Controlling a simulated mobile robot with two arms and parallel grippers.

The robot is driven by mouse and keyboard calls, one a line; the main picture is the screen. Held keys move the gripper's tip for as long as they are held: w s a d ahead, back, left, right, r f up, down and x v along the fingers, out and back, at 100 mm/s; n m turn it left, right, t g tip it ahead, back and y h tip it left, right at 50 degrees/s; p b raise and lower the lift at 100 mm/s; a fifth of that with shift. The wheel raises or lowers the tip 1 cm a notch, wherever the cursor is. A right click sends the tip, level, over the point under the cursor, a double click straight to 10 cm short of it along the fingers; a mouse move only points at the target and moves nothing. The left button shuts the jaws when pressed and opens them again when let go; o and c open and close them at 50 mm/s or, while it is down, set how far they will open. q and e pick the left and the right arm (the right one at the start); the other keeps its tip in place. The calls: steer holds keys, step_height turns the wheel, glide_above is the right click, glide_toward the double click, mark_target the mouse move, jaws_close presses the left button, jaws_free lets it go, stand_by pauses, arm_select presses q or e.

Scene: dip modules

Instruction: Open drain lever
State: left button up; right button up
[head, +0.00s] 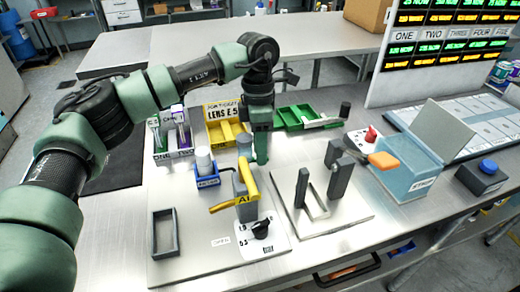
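A dip station stands on a grey plate (190,262) at the front middle of the table. It has a grey upright body (240,183), a yellow lever (249,178) at its top right, a yellow spout (222,207) and an "A1" tag. A label "OPEN" (221,242) lies on the plate. I cannot tell for sure which yellow part is the drain lever. My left gripper (260,158) points down just behind the yellow lever; its fingertips are partly hidden, so contact and opening are unclear. My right gripper is not in view.
A black knob (260,229) on a white dial panel sits in front of the station. A blue holder (207,180) with a white cylinder, a yellow bin (213,135) and a green tray (287,117) stand behind. Grey uprights (340,180) and a clear blue box (402,186) are to the right.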

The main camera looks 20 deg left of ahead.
arm_select(q)
step_height(320, 180, up, 8)
steer(key=w, duration=0.1)
steer(key=shift+a+f+b, duration=0.2)
steer(key=shift+a+b, duration=0.05)
steer(key=shift+b, duration=0.15)
stand_by(0.5)
